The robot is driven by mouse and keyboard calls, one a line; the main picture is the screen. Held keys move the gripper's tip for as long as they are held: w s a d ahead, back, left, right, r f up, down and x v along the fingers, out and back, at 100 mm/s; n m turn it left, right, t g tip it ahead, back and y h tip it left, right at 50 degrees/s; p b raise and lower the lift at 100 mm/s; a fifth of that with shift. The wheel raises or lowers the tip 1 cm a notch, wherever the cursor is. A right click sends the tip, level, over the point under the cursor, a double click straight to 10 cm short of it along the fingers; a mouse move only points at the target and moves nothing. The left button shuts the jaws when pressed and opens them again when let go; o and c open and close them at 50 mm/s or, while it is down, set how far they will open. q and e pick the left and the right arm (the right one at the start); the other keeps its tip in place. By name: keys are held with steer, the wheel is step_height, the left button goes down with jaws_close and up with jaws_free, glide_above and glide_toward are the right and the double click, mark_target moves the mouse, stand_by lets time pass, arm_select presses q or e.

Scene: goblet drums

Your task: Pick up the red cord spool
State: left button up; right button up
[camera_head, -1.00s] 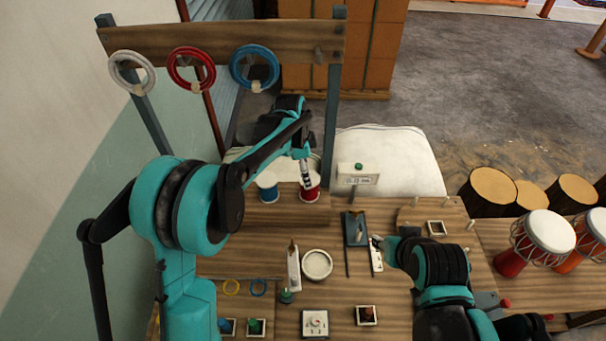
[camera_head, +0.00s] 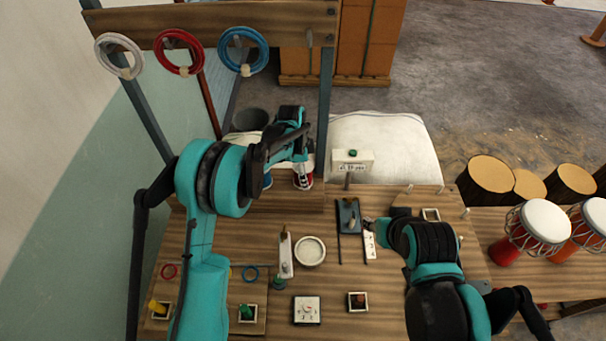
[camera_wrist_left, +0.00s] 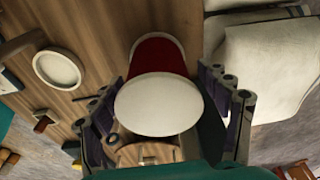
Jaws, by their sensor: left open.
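The red cord spool (camera_head: 303,182) stands upright at the back of the wooden bench, mostly hidden by my left gripper in the head view. In the left wrist view the red spool (camera_wrist_left: 158,53) shows a round white top and a red wound body below. My left gripper (camera_head: 301,166) is open, with its dark fingers on either side of the white top. I cannot tell whether they touch it. My right gripper (camera_head: 370,226) is low over the bench beside a white strip; its jaws are too small to read.
A blue spool (camera_head: 267,181) stands just left of the red one, partly covered by my left arm. A white labelled box (camera_head: 352,160) is to the right. A round white dish (camera_head: 310,251) sits mid-bench. Red, white and blue rings hang on a rail behind.

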arm_select(q)
steer(key=shift+r, duration=0.1)
steer(key=c, duration=1.3)
